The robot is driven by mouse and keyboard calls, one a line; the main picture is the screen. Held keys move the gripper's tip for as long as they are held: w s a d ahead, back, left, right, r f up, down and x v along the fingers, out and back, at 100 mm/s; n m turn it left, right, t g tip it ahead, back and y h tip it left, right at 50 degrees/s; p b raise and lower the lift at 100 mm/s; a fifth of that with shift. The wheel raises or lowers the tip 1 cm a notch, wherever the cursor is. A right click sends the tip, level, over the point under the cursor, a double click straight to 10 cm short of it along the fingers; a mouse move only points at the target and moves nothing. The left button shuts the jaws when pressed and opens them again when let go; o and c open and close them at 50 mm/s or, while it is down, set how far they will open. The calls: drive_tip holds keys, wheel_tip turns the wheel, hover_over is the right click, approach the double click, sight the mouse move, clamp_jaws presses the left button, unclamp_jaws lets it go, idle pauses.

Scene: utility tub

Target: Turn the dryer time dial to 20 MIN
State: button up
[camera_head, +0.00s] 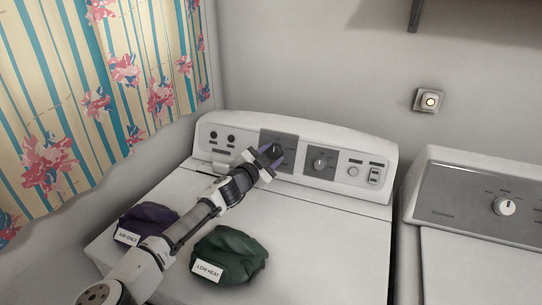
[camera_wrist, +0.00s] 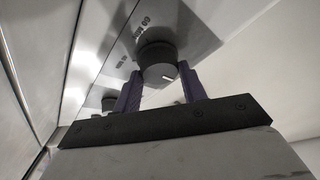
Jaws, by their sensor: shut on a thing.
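The dryer's control panel (camera_head: 228,149) has two dark dials on grey plates. My gripper (camera_head: 271,157) is at the left dial (camera_head: 277,148), which it partly covers in the head view. In the wrist view, the purple fingers stand on either side of a dark round knob (camera_wrist: 157,58) and are shut on it. A short white pointer mark shows on the knob's face near the right finger. The right dial (camera_head: 320,161) stands free.
A purple cloth (camera_head: 150,217) labelled AIR ONLY and a green cloth (camera_head: 231,254) labelled LOW HEAT lie on the dryer top under my arm. Switches (camera_head: 374,175) sit at the panel's right. Another machine (camera_head: 470,190) stands at right; a patterned curtain (camera_head: 100,90) hangs at left.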

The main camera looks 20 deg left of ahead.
drive_tip(key=shift+m, duration=0.3)
drive_tip(key=shift+c, duration=0.2)
drive_tip(key=m+g+h+p, duration=0.1)
drive_tip(key=m, duration=0.2)
drive_tip(key=shift+a+r, duration=0.1)
drive_tip(key=m+g, duration=0.1)
drive_tip(key=m, duration=0.1)
drive_tip(key=m+g+h+p, duration=0.1)
drive_tip(key=m, duration=0.2)
drive_tip(key=shift+r, duration=0.1)
drive_tip(key=m+g, duration=0.1)
drive_tip(key=m, duration=0.2)
drive_tip(key=m+g+p, duration=0.1)
drive_tip(key=m, duration=0.2)
drive_tip(key=shift+w, duration=0.1)
drive_tip(key=shift+m, duration=0.3)
drive_tip(key=o, duration=1)
drive_tip(key=shift+c, duration=0.2)
drive_tip(key=shift+a, duration=0.1)
